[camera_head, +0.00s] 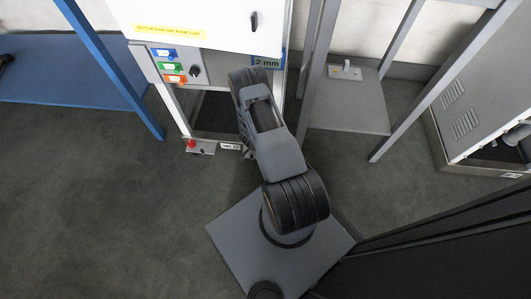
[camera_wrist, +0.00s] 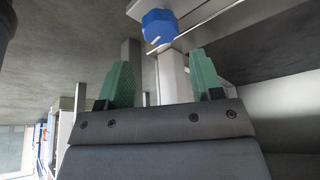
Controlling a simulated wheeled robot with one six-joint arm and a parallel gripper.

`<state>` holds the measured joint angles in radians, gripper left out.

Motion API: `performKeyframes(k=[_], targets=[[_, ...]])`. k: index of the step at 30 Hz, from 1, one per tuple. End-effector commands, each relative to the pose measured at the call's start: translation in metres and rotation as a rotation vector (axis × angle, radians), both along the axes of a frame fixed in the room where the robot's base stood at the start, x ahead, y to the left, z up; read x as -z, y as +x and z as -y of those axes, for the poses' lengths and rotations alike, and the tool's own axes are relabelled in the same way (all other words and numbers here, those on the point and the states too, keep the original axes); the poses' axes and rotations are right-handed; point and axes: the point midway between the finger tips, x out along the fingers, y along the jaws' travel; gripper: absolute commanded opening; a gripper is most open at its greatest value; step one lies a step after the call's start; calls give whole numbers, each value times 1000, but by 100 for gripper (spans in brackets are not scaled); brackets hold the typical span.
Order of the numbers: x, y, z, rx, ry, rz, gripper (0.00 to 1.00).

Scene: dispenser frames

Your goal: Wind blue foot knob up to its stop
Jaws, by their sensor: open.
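The blue foot knob (camera_wrist: 159,26) shows in the wrist view at the top centre, with a faceted rim and a white pointer line. It sits against a pale metal bracket. My gripper (camera_wrist: 163,72) is open, its two green fingers standing apart with nothing held between them. The knob lies beyond the fingertips, roughly centred over the gap, and no touch shows. A pale upright post (camera_wrist: 174,75) appears behind the gap. In the head view my own arm hides the blue knob and my gripper.
The dispenser frame has a white cabinet (camera_head: 205,22) with coloured buttons and a black selector (camera_head: 195,71). A red knob (camera_head: 191,144) is on its left foot. A grey shelf stand (camera_head: 345,107) is to the right and a blue table (camera_head: 70,72) to the left. Floor at left is clear.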

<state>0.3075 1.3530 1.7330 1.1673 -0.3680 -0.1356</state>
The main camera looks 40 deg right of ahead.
Motion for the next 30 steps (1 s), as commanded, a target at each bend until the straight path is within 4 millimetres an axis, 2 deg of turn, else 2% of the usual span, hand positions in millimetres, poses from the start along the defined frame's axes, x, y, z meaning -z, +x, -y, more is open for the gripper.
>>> performKeyframes(k=[1, 3, 12, 27, 30], targets=[[14, 0, 4, 3, 0, 0, 60], [26, 1, 9, 3, 0, 0, 60], [58, 5, 23, 1, 0, 0, 60], [65, 6, 26, 0, 0, 1, 60], [65, 6, 26, 0, 0, 1, 50]])
